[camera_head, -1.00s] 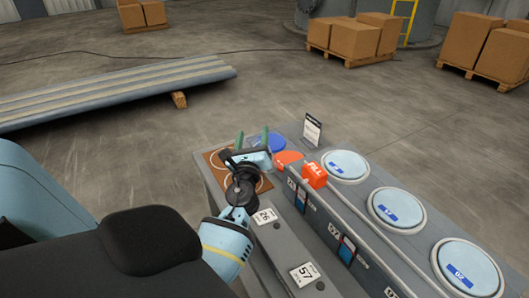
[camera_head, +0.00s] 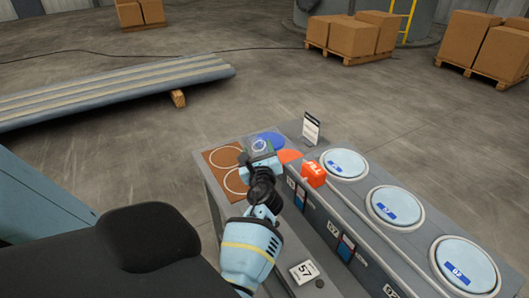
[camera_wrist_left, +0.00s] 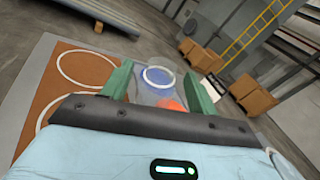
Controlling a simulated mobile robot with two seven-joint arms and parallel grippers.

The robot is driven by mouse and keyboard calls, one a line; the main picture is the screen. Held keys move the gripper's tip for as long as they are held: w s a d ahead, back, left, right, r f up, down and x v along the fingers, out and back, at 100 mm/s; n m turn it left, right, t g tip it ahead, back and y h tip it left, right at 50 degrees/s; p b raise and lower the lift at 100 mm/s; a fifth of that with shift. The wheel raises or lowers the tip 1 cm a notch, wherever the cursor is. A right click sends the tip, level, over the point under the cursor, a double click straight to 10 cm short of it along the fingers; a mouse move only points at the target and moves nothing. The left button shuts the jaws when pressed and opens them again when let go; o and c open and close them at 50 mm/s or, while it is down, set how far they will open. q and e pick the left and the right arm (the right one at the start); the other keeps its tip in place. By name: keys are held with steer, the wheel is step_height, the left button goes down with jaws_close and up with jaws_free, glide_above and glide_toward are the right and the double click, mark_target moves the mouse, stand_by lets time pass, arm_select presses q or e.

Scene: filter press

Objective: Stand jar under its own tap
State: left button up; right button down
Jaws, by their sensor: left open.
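A clear jar with a pale round rim (camera_wrist_left: 158,76) stands upright in the left wrist view, between the green fingers of my left gripper (camera_wrist_left: 160,92). The fingers are apart; I cannot tell whether either touches the glass. In the head view, my left gripper (camera_head: 262,149) is at the far end of the bench, and the jar (camera_head: 259,144) shows faintly at its tip. A blue disc (camera_head: 272,137) and an orange patch (camera_head: 289,156) lie beside it. The taps are not clearly visible. My right gripper is out of view.
A brown mat with white rings (camera_head: 222,158) lies left of the gripper.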

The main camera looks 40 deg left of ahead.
mark_target(257, 139)
arm_select(q)
steer(key=x, duration=0.5)
steer(key=shift+d+r, duration=0.1)
jaws_close()
steer(key=shift+r, duration=0.1)
